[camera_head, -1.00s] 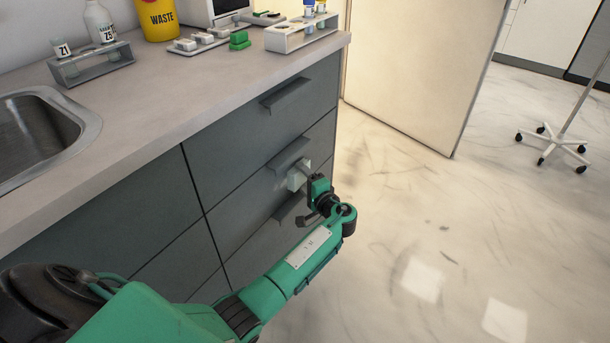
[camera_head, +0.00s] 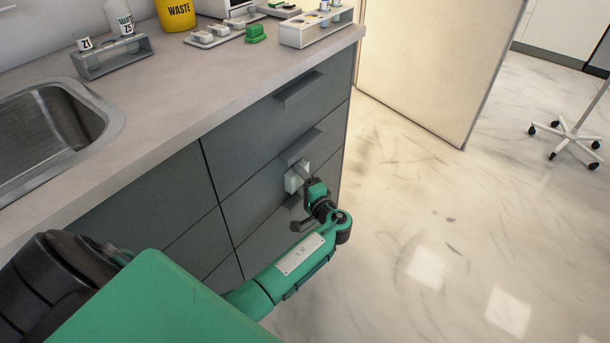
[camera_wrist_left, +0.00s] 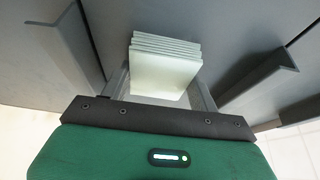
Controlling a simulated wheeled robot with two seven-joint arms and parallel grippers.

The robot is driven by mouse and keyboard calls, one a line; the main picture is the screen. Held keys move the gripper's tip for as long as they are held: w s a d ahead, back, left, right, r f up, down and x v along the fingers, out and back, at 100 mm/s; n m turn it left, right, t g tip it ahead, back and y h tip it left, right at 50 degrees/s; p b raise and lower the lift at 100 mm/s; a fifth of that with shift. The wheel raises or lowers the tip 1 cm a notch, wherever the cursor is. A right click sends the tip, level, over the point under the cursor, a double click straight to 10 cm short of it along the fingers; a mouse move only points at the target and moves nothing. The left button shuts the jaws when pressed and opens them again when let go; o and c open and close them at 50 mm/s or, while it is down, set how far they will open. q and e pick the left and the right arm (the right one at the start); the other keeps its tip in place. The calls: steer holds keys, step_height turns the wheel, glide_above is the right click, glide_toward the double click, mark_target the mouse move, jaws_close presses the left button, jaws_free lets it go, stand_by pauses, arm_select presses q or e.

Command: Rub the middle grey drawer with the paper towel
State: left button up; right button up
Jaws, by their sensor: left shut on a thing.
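The middle grey drawer (camera_head: 245,209) is in the right column of the counter front, shut, with a bar handle (camera_head: 300,147) along its top. The paper towel (camera_head: 297,178) is a pale folded pad just below that handle, at the drawer front. My left gripper (camera_head: 303,174) is shut on the paper towel. In the left wrist view the paper towel (camera_wrist_left: 166,66) stands between the fingers, its far edge at the grey front. Whether it presses on the drawer cannot be told. My right gripper is not in view.
The top drawer's handle (camera_head: 299,89) juts out above, and a lower handle (camera_head: 298,200) sits close to my gripper. The countertop (camera_head: 190,105) holds a sink, racks and a waste tub. Right of the cabinet the floor (camera_head: 420,220) is clear, up to a door panel (camera_head: 430,65).

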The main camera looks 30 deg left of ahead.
mark_target(291, 187)
arm_select(q)
steer(key=shift+s+a+p, duration=0.15)
steer(key=shift+s+p, duration=0.2)
steer(key=shift+s, duration=0.35)
steer(key=shift+s+a+p, duration=0.15)
steer(key=shift+s+p, duration=0.2)
steer(key=shift+s, duration=1.1)
steer(key=shift+d+f, duration=0.1)
steer(key=shift+d, duration=0.6)
steer(key=shift+s+d, duration=0.15)
steer(key=shift+d, duration=2.25)
steer(key=d, duration=0.3)
steer(key=shift+s, duration=0.1)
